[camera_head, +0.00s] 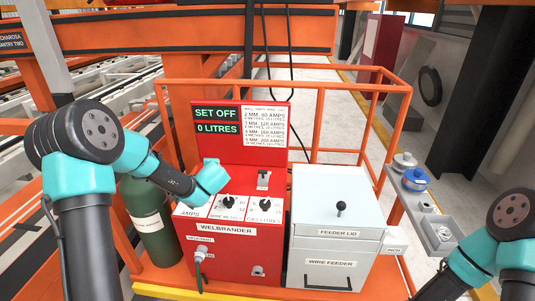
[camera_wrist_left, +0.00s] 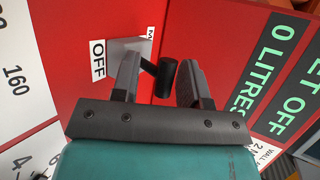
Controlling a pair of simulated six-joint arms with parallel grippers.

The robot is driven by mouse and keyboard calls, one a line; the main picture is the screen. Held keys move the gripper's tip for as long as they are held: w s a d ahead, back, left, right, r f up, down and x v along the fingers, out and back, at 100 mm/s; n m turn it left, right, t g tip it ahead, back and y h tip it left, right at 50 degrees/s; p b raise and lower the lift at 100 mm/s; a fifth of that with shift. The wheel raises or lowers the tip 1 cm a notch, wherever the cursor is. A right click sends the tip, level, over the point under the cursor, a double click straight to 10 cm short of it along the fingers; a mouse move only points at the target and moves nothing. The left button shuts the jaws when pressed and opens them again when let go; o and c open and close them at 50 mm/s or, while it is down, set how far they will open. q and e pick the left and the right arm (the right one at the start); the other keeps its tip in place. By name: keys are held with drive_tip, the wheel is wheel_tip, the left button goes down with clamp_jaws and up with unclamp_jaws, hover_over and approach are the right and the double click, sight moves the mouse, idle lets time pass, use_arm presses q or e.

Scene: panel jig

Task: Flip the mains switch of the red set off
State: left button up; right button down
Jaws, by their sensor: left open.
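The red set (camera_head: 228,249), labelled WELBRANDER, stands at centre; its green-lettered display (camera_head: 216,121) reads SET OFF and 0 LITRES. My left gripper (camera_head: 211,178) is at the upper left of its sloping top and hides the switch there in the head view. In the left wrist view a black lever (camera_wrist_left: 166,79) stands out from a grey plate (camera_wrist_left: 122,50) beside an OFF label (camera_wrist_left: 97,60). My left gripper (camera_wrist_left: 157,72) is open, with one finger on each side of the lever; I cannot tell whether they touch it. My right gripper is out of view.
Another small switch (camera_head: 263,180) and two black knobs (camera_head: 229,202) (camera_head: 265,204) are close by on the set. A white wire feeder (camera_head: 332,259) with a black lid knob stands to the right. An orange frame (camera_head: 340,86) surrounds both. A green cylinder (camera_head: 155,230) stands left.

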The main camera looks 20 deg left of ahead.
use_arm(q)
drive_tip(key=shift+f, duration=0.1)
